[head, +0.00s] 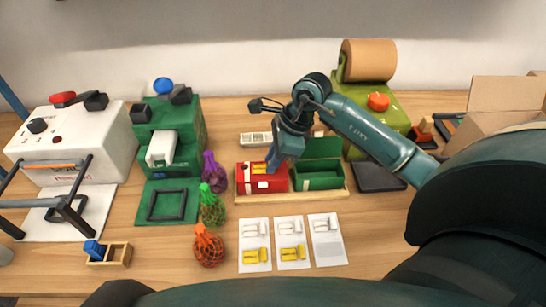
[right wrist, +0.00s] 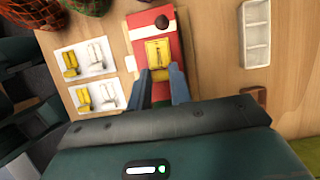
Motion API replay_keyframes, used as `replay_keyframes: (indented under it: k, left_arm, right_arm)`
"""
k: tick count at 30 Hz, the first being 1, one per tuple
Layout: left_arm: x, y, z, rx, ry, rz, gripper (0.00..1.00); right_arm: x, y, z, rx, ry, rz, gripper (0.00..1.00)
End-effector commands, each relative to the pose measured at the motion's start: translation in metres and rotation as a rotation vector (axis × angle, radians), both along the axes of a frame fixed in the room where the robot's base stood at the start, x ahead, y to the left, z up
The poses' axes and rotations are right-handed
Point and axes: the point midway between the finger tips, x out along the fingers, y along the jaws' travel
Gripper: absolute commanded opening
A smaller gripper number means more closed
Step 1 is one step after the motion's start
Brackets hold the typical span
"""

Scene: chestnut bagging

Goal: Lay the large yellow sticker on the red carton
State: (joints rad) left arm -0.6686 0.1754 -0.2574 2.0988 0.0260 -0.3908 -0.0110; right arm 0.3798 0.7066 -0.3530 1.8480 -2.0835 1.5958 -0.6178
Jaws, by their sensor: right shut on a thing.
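The red carton (head: 246,181) sits in the left part of a shallow wooden tray, beside an open green carton (head: 318,181). My right gripper (head: 272,164) reaches down over the red carton from the right. It is shut on the yellow sticker (right wrist: 157,50), which lies over the carton's red top (right wrist: 138,24) in the right wrist view. The sticker also shows as a yellow patch in the head view (head: 260,168). I cannot tell whether it touches the carton. My left gripper is not in view.
Three white sticker sheets (head: 254,244) lie in front of the tray; the right one (head: 327,252) has a bare lower half. Net bags (head: 208,247) stand to the left. A green machine (head: 193,124) stands behind them. A dark pad (head: 378,178) lies right of the tray.

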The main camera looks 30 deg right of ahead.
Motion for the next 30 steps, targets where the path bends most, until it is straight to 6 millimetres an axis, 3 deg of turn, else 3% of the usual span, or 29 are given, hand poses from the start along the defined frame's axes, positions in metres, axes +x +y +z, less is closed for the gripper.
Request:
replay_keyframes:
  k: [14,15,23,30]
  left_arm:
    - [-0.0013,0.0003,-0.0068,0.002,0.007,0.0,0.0]
    - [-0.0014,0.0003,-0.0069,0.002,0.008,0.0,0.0]
    - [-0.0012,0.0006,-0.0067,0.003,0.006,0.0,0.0]
    - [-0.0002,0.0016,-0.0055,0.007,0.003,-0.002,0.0]
  right_arm:
    - [-0.0014,-0.0001,-0.0006,0.0,0.0,0.0,0.0]
    - [-0.0014,-0.0001,-0.0006,0.0,0.0,0.0,0.23]
    - [-0.0013,-0.0001,-0.0006,0.0,0.0,0.0,0.45]
    - [-0.0013,-0.0001,-0.0004,0.0,0.0,0.0,0.46]
